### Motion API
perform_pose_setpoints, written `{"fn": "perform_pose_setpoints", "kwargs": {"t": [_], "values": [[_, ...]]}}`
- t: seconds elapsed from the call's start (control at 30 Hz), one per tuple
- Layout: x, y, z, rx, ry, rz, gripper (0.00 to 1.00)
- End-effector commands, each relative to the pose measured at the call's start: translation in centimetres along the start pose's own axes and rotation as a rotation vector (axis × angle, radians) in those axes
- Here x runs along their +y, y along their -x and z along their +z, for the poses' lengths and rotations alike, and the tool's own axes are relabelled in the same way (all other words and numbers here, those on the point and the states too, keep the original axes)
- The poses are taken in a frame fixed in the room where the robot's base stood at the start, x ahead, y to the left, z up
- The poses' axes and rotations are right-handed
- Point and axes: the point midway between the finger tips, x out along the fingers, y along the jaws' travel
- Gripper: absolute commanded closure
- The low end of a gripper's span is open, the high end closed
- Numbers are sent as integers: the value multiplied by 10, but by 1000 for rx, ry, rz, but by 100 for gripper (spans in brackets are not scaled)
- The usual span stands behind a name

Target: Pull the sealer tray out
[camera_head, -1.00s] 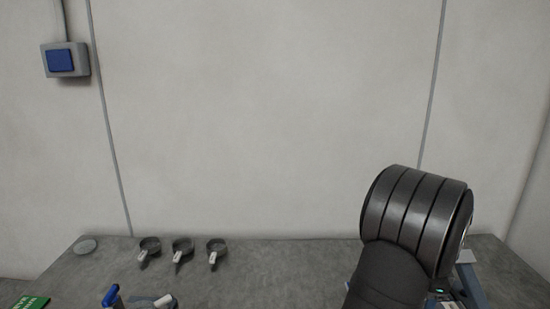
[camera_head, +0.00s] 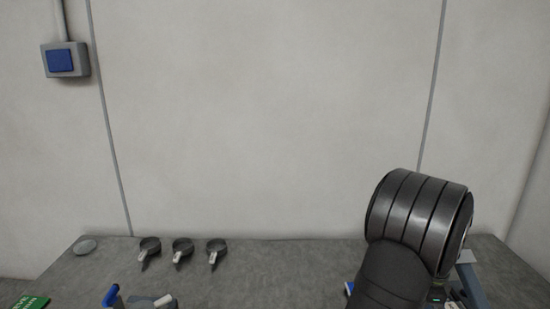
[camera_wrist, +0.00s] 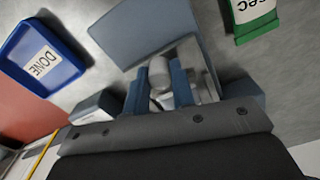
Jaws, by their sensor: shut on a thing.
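In the wrist view, my gripper (camera_wrist: 160,88) reaches into a blue-grey frame, with its jaws shut around a pale grey rounded piece (camera_wrist: 159,70). This piece looks like the grip of the sealer tray, but I cannot tell where the tray's edges are. A flat blue-grey plate (camera_wrist: 145,28) lies just beyond it. In the head view, my dark arm hides the gripper and most of the bagger. Only a blue-grey part of the bagger (camera_head: 470,284) shows to the right of the arm.
A blue tray marked DONE (camera_wrist: 22,58) and a green-labelled item (camera_wrist: 252,22) flank the frame in the wrist view. A blue-handled item (camera_head: 111,296) is at front left.

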Motion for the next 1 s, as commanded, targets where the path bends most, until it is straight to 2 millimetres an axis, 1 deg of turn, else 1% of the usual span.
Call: {"fn": "perform_pose_setpoints", "kwargs": {"t": [0.7, 1.0], "values": [[11, 1, 45, 0, 2, -2, 97], [12, 1, 48, 0, 0, -3, 97]]}}
